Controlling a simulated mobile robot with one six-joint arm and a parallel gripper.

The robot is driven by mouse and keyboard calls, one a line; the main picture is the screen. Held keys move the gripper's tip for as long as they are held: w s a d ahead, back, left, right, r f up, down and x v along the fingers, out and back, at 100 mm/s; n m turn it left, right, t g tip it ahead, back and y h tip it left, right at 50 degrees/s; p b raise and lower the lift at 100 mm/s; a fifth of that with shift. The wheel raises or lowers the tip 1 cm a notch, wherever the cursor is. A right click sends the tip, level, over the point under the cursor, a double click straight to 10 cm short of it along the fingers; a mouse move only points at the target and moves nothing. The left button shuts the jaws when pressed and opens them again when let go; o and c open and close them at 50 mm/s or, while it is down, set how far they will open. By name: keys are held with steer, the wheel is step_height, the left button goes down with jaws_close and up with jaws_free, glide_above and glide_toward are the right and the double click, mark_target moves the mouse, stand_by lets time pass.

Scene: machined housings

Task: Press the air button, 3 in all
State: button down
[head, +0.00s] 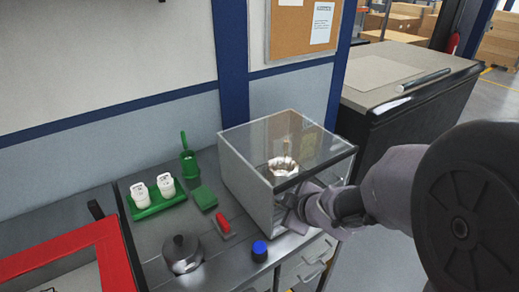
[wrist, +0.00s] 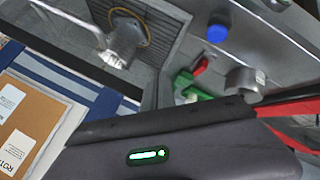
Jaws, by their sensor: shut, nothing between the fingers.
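A round blue-topped button (head: 260,247) stands on the bench front, left of my gripper. It also shows in the wrist view (wrist: 217,34). No label on it can be read, so I cannot tell whether it is the air button. A clear-topped box (head: 240,185) stands at the back right of the bench, with a shiny fluted metal part (head: 283,166) inside. My gripper (head: 292,208) is shut and empty at the box's front side, apart from the blue button. Its fingertips are hard to make out, and I cannot tell whether they touch the box.
Left of the box are a red-handled tool (head: 223,225), a metal cylinder (head: 182,254), a green tray (head: 158,206) with two white containers, a green scoop (head: 188,163) and a red-framed bin (head: 101,235). A dark cabinet (head: 390,120) stands behind right.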

steer(key=s+a+f+n+g+y+p, duration=0.1)
steer(key=s+a+f+n+g+y, duration=0.1)
steer(key=a, duration=0.4)
steer(key=shift+f+n+y, duration=0.6)
steer(key=shift+f+n, duration=0.15)
steer(key=shift+n, duration=0.45)
steer(key=b, duration=0.9)
glide_toward(257, 243)
steer(key=w+a+f, duration=0.2)
steer(key=w+a, duration=0.1)
steer(key=shift+w+a+f, duration=0.25)
steer(key=shift+w+a, duration=0.05)
steer(key=shift+f, duration=0.4)
steer(key=shift+f+b, duration=0.7)
steer(key=shift+f, duration=0.1)
stand_by(0.5)
steer(key=shift+r, duration=0.1)
steer(key=shift+r+p, duration=1.1)
steer(key=shift+p, duration=0.15)
